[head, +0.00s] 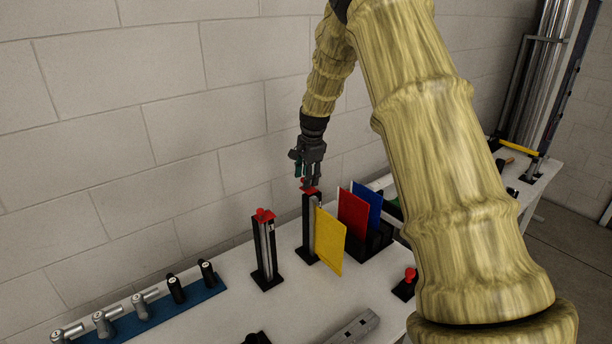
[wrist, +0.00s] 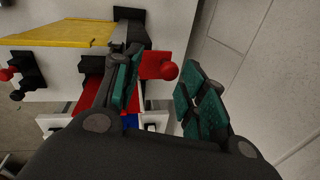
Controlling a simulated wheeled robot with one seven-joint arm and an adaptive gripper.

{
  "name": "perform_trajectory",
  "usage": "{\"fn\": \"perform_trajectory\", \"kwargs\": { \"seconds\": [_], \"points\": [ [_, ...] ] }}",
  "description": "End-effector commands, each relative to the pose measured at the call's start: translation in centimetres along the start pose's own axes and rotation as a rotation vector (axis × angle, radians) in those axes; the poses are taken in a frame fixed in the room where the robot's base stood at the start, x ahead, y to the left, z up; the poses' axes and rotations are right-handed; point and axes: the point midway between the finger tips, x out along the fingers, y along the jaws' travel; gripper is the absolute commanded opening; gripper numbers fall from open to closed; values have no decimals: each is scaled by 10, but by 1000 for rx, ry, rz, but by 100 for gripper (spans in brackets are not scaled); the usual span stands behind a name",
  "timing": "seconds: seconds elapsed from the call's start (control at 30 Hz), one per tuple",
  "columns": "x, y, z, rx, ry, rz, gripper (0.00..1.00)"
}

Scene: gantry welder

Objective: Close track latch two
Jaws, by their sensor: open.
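Two upright black track latches with metal rails stand on the white table in the head view. The left one (head: 266,252) has a red knob (head: 264,215) on top. The right one (head: 308,232) has a red handle (head: 310,190) on top. No number is readable on either. My gripper (head: 307,183) points down at the top of the right latch. In the wrist view, my gripper (wrist: 161,75) is open, its green pads apart. The red handle with its round knob (wrist: 168,70) shows between the fingers. I cannot tell whether a finger touches it.
A yellow panel (head: 329,241) stands right beside the right latch. Red (head: 352,213) and blue (head: 367,204) panels stand behind it in a black rack. Several cylindrical handles line a blue strip (head: 205,291) at left. A red-knobbed black piece (head: 407,284) sits at right. The wall is close behind.

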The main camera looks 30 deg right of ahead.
Motion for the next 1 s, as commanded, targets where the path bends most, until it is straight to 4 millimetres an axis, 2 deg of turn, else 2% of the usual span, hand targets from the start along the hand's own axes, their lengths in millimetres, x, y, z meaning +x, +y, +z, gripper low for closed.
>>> {"fn": "perform_trajectory", "kwargs": {
  "seconds": [0.1, 0.33, 1.0],
  "points": [
    [5, -2, 1, -1, 0, 5, 42],
    [6, -4, 1, -1, 0, 5, 0],
    [2, -4, 1, -33, -4, 0, 0]
  ]
}}
